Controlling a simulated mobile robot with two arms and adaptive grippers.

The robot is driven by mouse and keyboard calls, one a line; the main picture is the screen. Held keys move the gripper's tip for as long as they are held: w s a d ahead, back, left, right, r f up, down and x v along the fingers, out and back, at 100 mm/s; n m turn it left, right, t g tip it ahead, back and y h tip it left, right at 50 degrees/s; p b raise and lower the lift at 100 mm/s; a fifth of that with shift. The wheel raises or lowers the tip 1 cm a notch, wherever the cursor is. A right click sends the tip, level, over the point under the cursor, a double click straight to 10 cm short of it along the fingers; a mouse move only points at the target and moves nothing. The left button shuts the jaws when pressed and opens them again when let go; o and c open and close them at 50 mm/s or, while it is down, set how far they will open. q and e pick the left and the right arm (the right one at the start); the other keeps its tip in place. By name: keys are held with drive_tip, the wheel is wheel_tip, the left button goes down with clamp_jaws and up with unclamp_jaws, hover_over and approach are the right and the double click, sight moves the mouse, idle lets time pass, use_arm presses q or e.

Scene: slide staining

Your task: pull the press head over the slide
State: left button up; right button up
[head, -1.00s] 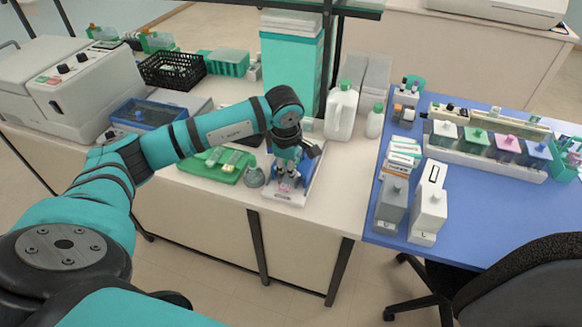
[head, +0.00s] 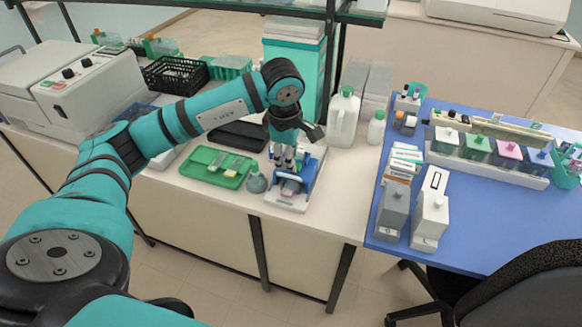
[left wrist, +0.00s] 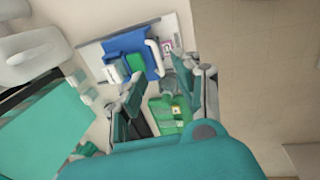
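The press (head: 291,200) is a white base with blue parts near the table's front edge. In the left wrist view, its blue press head (left wrist: 122,45) has a green patch and a white bar-shaped handle (left wrist: 154,57). A white piece with a pink mark (left wrist: 168,47), perhaps the slide, lies beside the handle, not under the blue part. My left gripper (head: 286,165) is above the press, fingers pointing down. In the left wrist view its fingers (left wrist: 160,76) are apart with nothing held between them. Contact with the handle cannot be told. My right gripper is out of view.
A green tray (head: 198,172) with slides and a grey conical bulb (head: 257,182) stand left of the press. A white jug (head: 343,120) and a small bottle (head: 376,128) stand behind it to the right. The blue table (head: 480,225) holds staining jars.

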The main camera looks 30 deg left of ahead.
use_arm(q)
drive_tip(key=shift+s+r, duration=0.2)
drive_tip(key=shift+r, duration=0.85)
drive_tip(key=shift+s+r, duration=0.15)
drive_tip(key=shift+r, duration=0.85)
